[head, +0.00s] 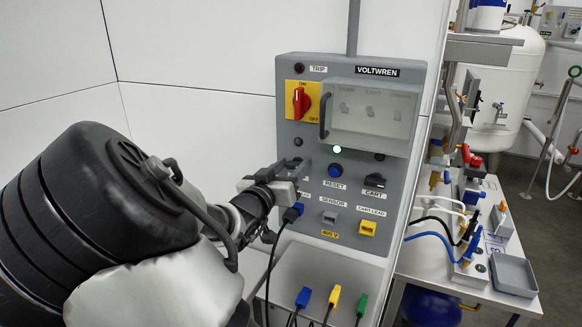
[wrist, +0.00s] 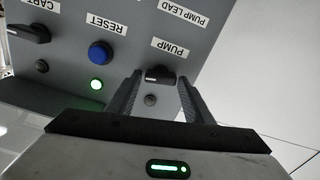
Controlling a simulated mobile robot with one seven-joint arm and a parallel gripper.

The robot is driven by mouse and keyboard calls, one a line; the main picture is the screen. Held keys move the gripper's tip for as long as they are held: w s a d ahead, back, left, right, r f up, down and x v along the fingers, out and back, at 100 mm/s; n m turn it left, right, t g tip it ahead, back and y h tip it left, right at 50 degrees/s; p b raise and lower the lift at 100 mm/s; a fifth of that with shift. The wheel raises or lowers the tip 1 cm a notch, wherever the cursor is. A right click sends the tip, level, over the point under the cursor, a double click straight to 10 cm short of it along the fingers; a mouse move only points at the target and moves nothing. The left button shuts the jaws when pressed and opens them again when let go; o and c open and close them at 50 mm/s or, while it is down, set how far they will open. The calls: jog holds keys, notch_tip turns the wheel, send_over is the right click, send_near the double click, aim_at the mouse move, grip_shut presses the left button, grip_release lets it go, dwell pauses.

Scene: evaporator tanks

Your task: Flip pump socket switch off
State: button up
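The pump socket switch (wrist: 158,73), a black knob by the PUMP label, shows upside down in the wrist view. It belongs to the grey VOLTWREN panel (head: 408,135). In the head view, my gripper hides this switch. My gripper (wrist: 161,79) is open, its two dark fingers on either side of the knob. I cannot tell whether either finger touches it. In the head view my gripper (head: 293,174) is at the panel's left side, above the blue pump lead plug (head: 292,213).
The blue RESET button (head: 335,171) and black CART switch (head: 375,181) are to the right. A lit green lamp (head: 337,150) is above RESET. A red rotary switch (head: 300,102) and clear cover (head: 368,113) are higher. Coloured plugs (head: 334,296) are below; a cluttered bench (head: 482,285) stands right.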

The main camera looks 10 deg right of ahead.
jog(key=c, duration=0.7)
jog(key=shift+m+b, duration=0.3)
jog(key=shift+m, duration=1)
jog(key=o, duration=1)
jog(key=shift+o, duration=0.2)
jog(key=v, duration=1.7)
jog(key=shift+s+p, duration=0.2)
jog(key=shift+p, duration=0.15)
